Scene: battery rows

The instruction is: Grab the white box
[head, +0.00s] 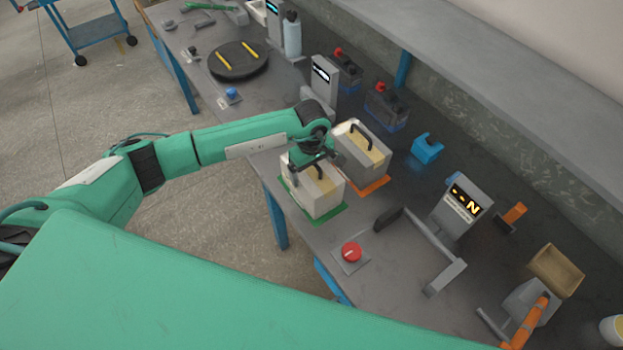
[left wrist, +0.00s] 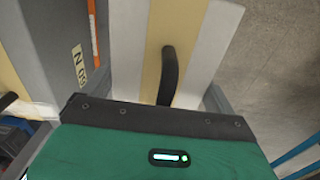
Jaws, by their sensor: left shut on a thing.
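The white box (head: 316,197) has a beige band and a black handle on top, and stands on a green mat (head: 338,214) near the table's front edge. In the left wrist view the box (left wrist: 203,45) lies right below the gripper, with its handle (left wrist: 169,75) in the middle. My left gripper (head: 314,166) is over the box top at the handle and shut on the box. Its fingertips are mostly hidden in both views. My right gripper is not in view.
A grey box (head: 360,155) with a black handle stands close behind on an orange mat (head: 375,187). A red button (head: 351,252) and a grey display stand (head: 462,205) are to the right. Dark batteries (head: 386,108) stand farther back. A shelf (head: 480,75) overhangs the table's back.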

